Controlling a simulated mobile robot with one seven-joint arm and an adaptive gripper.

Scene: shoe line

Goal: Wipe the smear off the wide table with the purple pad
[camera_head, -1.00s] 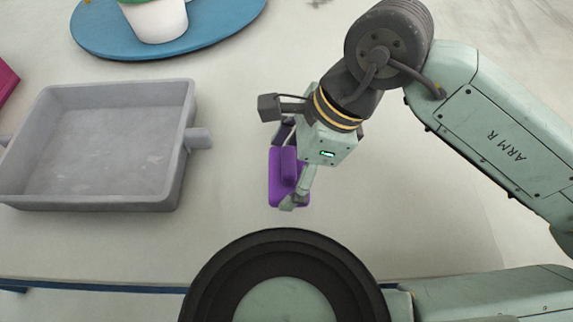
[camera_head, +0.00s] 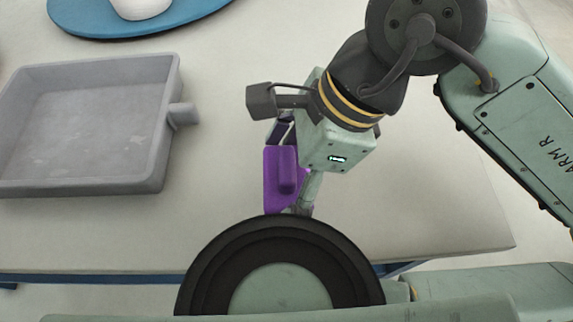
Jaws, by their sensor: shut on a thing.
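My gripper is shut on the pad's raised grip, with a finger on either side. The pad appears to be held above the wide table (camera_head: 420,205), near its front edge; the exact gap cannot be told. My round dark base part hides the table just in front of the pad. No smear shows on the visible table top; my arm covers much of its right side.
A grey tray with side handles (camera_head: 171,130) stands on the table at the left. A blue round board (camera_head: 85,24) with a white pot (camera_head: 140,8) lies at the far left, cut by the top edge. The table between tray and pad is clear.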

